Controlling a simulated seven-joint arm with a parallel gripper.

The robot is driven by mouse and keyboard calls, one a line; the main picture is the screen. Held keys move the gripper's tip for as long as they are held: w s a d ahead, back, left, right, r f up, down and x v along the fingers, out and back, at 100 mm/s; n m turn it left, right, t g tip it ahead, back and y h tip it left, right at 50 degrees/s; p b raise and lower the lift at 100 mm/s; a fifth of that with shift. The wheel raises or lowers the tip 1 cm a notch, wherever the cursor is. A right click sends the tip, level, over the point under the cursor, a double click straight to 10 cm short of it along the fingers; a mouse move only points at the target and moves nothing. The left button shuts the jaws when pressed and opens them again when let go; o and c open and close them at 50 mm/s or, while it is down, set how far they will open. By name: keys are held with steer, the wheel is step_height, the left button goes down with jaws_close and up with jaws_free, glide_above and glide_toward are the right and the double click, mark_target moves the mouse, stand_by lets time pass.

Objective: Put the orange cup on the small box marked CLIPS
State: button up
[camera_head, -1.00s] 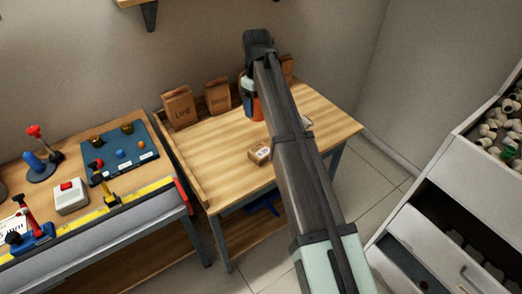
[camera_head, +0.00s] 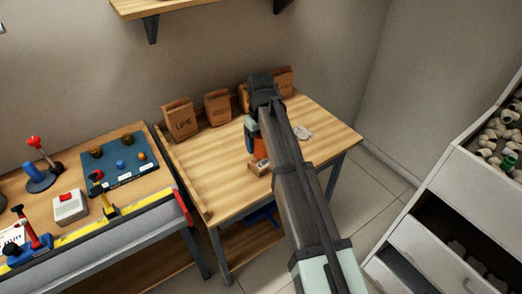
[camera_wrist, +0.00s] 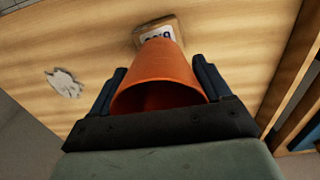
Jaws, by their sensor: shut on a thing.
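My gripper (camera_head: 253,134) is shut on the orange cup (camera_head: 259,147), low over the wooden table. In the wrist view the orange cup (camera_wrist: 157,75) fills the middle between the two dark fingers, its wide open rim toward the camera. The small cardboard box (camera_head: 257,167) sits on the table just in front of the cup, partly hidden by my arm. In the wrist view the box (camera_wrist: 146,29) shows beyond the cup's narrow end, its white label partly covered. I cannot tell whether cup and box touch.
A crumpled white rag (camera_head: 303,132) lies on the table (camera_head: 220,165) to the right. Paper bags, one marked LIME (camera_head: 181,121) and another beside it (camera_head: 217,107), stand along the back. The table's left part is clear. A workbench with tools (camera_head: 122,168) adjoins at left.

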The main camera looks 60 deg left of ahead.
mark_target(261, 150)
steer(key=shift+f, duration=2)
steer(key=shift+f, duration=0.1)
steer(key=o, duration=1)
step_height(261, 150, up, 12)
steer(key=shift+r, duration=0.1)
